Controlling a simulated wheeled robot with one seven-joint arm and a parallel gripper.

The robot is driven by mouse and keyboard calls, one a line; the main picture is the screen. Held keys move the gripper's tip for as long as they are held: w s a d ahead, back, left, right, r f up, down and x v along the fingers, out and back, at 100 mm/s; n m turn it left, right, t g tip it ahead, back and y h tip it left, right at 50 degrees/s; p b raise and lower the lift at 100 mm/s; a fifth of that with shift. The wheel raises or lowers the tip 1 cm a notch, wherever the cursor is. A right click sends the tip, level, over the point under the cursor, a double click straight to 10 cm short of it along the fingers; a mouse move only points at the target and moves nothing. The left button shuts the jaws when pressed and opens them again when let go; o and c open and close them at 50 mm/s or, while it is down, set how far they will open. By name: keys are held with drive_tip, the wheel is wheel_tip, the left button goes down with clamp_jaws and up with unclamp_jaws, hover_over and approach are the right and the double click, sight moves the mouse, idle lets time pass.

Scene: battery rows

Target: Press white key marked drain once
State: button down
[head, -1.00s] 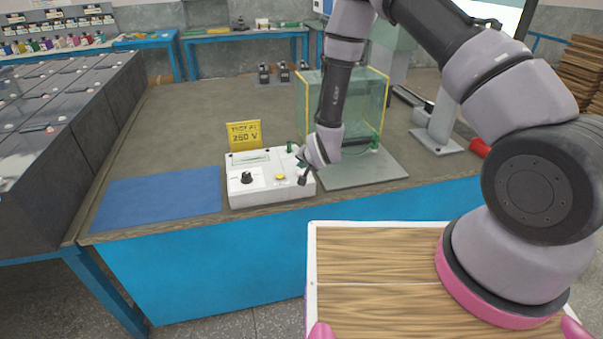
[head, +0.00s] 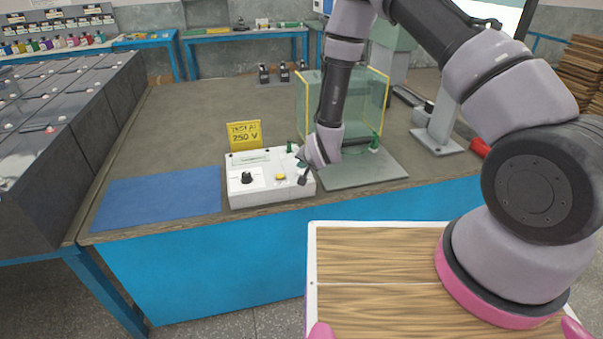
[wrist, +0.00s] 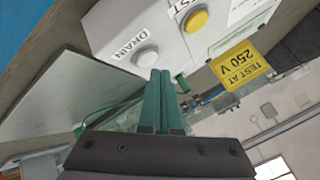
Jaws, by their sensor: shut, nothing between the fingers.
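The white key marked DRAIN (wrist: 145,57) is a round white button on the white control box (head: 262,199), beside a yellow key marked TEST (wrist: 196,20). In the head view my gripper (head: 302,180) is over the right part of the box and hides the white key. The yellow key (head: 280,177) and a black knob (head: 247,178) show to its left. In the wrist view my gripper (wrist: 160,73) has its green fingers closed together, empty, with the tips at the lower edge of the white key. I cannot tell whether they touch it.
A yellow sign reading TEST AT 250 V (head: 244,135) stands behind the box. A glass tank (head: 370,100) stands behind my gripper on a grey plate (head: 385,172). A blue mat (head: 160,195) lies to the left. The bench's middle (head: 200,110) is clear.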

drive_tip(key=shift+f, duration=0.15)
drive_tip(key=shift+f, duration=0.25)
drive_tip(key=shift+f, duration=0.4)
idle(0.8)
drive_tip(key=shift+r, duration=0.8)
drive_tip(key=shift+r, duration=2.5)
